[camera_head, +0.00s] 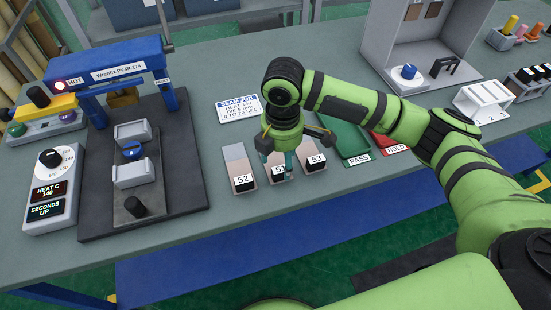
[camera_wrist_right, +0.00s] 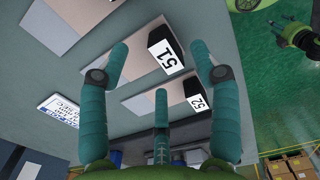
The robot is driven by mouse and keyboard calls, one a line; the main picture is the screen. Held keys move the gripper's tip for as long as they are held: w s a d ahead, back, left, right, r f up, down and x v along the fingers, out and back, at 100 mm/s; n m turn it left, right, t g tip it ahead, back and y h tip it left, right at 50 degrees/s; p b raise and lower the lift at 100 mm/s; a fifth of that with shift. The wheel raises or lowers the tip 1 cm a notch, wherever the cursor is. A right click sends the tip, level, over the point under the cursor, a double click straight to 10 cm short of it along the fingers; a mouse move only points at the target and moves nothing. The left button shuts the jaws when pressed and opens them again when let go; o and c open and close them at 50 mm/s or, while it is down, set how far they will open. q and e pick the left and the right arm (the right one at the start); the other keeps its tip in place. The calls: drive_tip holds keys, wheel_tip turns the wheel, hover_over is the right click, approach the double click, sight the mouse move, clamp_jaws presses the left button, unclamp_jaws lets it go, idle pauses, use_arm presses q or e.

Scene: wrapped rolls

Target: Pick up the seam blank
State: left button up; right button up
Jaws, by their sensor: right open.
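Three flat seam blanks lie side by side on the grey-green bench in the head view: blank 52 (camera_head: 239,164), blank 51 (camera_head: 276,182) and blank 53 (camera_head: 316,161). Each has a pale strip and a black block with a white number label. The head view does not tell which one is the task's. My right gripper (camera_head: 290,160) is over blank 51 and partly hides it. In the right wrist view its teal fingers (camera_wrist_right: 160,68) are spread and empty, with blank 51 (camera_wrist_right: 137,54) and blank 52 (camera_wrist_right: 160,99) beyond them. My left gripper does not show.
A blue heat sealer (camera_head: 110,61) on a dark base stands left of the blanks. A printed card (camera_head: 239,108) lies behind them. A green PASS tray (camera_head: 346,142) and red HOLD tray (camera_head: 385,142) lie to the right. The bench's front edge is close to the blanks.

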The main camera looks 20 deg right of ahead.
sight(280, 167)
wheel_tip(280, 167, down, 3)
drive_tip(key=shift+a+f, duration=0.1)
drive_tip(key=shift+f, duration=0.2)
drive_tip(key=c, duration=1.2)
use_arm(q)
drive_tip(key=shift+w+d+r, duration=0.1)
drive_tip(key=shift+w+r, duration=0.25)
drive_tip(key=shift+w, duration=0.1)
use_arm(e)
drive_tip(key=shift+c, duration=0.2)
